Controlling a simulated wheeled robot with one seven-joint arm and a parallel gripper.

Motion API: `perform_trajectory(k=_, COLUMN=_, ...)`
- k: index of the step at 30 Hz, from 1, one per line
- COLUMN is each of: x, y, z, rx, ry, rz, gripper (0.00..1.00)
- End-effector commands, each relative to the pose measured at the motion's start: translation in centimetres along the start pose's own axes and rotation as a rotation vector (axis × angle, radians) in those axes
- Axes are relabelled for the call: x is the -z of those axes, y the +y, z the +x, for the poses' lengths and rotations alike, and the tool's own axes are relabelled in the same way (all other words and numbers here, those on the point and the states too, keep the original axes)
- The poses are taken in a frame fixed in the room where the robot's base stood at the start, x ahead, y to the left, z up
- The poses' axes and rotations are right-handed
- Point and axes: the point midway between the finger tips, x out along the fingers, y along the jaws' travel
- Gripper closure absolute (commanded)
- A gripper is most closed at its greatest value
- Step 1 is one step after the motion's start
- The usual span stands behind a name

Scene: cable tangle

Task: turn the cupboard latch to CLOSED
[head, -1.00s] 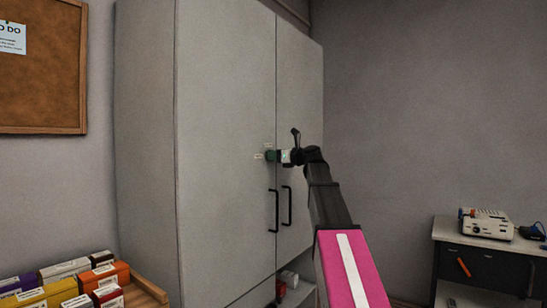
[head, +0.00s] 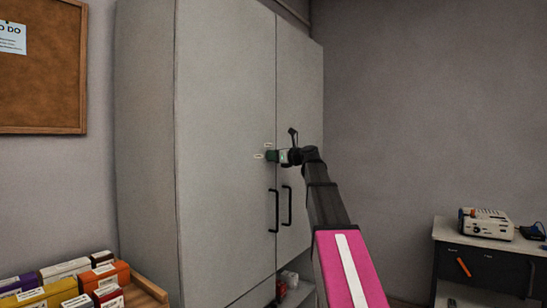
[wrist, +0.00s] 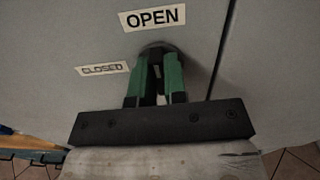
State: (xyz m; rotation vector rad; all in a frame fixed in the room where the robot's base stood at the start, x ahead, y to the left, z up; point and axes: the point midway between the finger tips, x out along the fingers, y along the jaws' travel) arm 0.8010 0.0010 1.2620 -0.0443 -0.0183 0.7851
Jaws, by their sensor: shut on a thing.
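The cupboard (head: 225,130) is tall and grey with its two doors shut. Its latch (wrist: 156,48) shows in the wrist view as a dark round piece, mostly hidden by my green fingers. My gripper (wrist: 158,76) is shut on the latch at the door face; it also shows in the head view (head: 273,156). An OPEN label (wrist: 153,17) sits just above the latch, and a CLOSED label (wrist: 102,68) sits to its left. The fingers point up toward the OPEN label in the wrist view. The latch's exact angle is hard to tell.
Two black door handles (head: 274,211) are below the latch. A shelf with several boxes (head: 60,285) stands at the lower left. A dark-drawered cabinet (head: 487,262) with a device on top (head: 486,223) stands at the right. The wall between is clear.

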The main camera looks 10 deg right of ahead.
Motion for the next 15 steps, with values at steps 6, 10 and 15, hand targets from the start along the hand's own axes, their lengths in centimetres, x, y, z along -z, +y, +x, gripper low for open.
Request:
perform_trajectory(k=6, x=-0.01, y=0.05, z=0.0, rx=0.0, ry=0.0, rz=-0.129, gripper=1.0)
perform_trajectory(k=10, x=-0.01, y=0.08, z=0.0, rx=0.0, ry=0.0, rz=-0.243, gripper=1.0)
perform_trajectory(k=15, x=0.0, y=0.12, z=0.0, rx=0.0, ry=0.0, rz=-0.404, gripper=1.0)
